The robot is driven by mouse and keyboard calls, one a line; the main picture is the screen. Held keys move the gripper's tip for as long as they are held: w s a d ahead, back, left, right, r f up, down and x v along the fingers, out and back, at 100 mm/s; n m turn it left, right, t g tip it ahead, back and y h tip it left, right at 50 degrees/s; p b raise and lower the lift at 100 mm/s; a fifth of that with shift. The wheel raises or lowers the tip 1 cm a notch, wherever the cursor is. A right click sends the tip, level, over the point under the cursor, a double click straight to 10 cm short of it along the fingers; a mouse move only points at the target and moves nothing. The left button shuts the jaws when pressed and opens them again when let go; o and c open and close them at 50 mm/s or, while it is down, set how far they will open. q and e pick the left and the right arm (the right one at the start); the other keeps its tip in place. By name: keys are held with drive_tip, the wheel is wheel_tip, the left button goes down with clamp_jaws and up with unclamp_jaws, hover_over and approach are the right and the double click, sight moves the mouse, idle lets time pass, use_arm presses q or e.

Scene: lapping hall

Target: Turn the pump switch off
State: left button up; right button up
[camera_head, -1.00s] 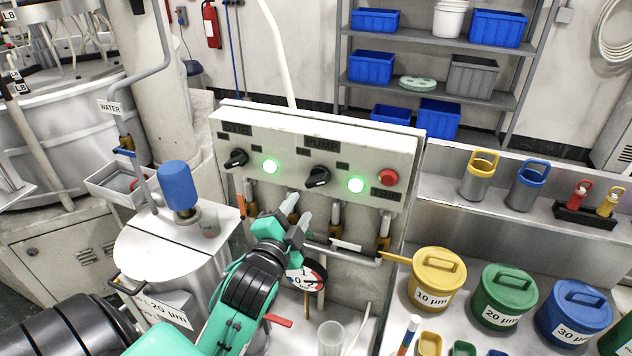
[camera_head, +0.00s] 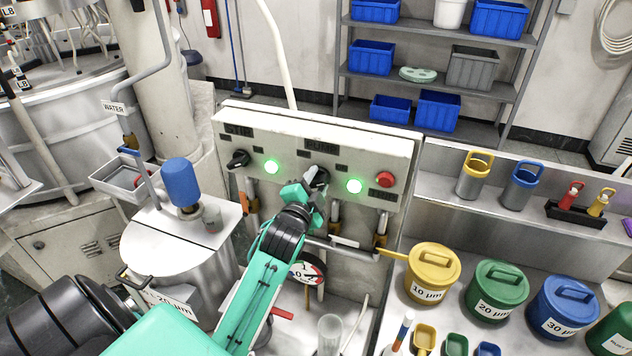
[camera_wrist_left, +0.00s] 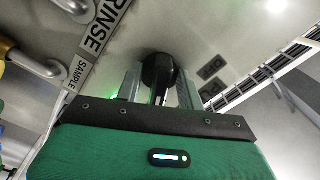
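The pump switch (camera_head: 319,175) is a black rotary knob under the PUMP label on the pale control panel (camera_head: 400,150). A lit green lamp (camera_head: 354,186) is to its right. My left gripper (camera_head: 311,191) is right at the knob and partly covers it in the head view. In the left wrist view the black knob (camera_wrist_left: 158,72) sits between the two grey fingers (camera_wrist_left: 160,88), which stand apart on either side with gaps showing. The gripper is open around the knob. The knob's exact angle is hard to tell. My right gripper is not in view.
The STIR knob (camera_head: 238,159) and its lit green lamp (camera_head: 272,167) are left of the pump switch; a red button (camera_head: 384,179) is at the right. Pipes and a gauge (camera_head: 308,270) lie below the panel.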

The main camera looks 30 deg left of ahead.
use_arm(q)
clamp_jaws()
drive_tip(key=shift+n, duration=1.1)
drive_tip(key=n+p, duration=0.1)
drive_tip(key=n, duration=0.2)
drive_tip(key=shift+n, duration=0.3)
drive_tip(key=n+p, duration=0.1)
drive_tip(key=n, duration=0.5)
unclamp_jaws()
